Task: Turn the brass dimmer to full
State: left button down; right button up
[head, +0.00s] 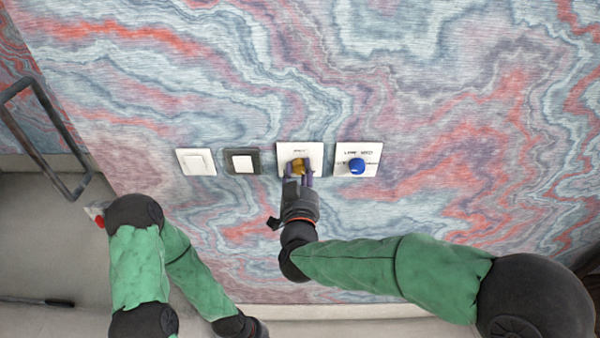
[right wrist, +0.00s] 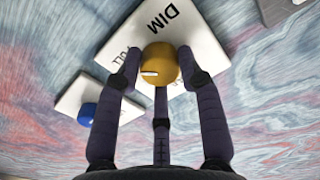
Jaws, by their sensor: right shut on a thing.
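The brass dimmer knob (head: 298,167) sits on a white wall plate (head: 313,149). In the right wrist view the knob (right wrist: 158,64) is round and golden, with a short white mark on its front left. The plate (right wrist: 200,25) there reads "DIM", and other lettering is partly hidden behind the knob and fingers. My right gripper (head: 299,178) reaches the plate from below, its dark fingers (right wrist: 160,75) shut around the knob. My left arm comes in at the lower left of the head view, but its gripper is out of the picture.
A plate with a blue knob (head: 357,166) is just right of the dimmer; the blue knob (right wrist: 86,115) also shows in the right wrist view. Left are a dark-framed switch (head: 242,161) and a white switch (head: 196,162). A dark metal handle (head: 45,140) stands far left.

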jog(key=o, duration=1.1)
jog(key=shift+o, duration=0.2)
jog(key=s, duration=1.2)
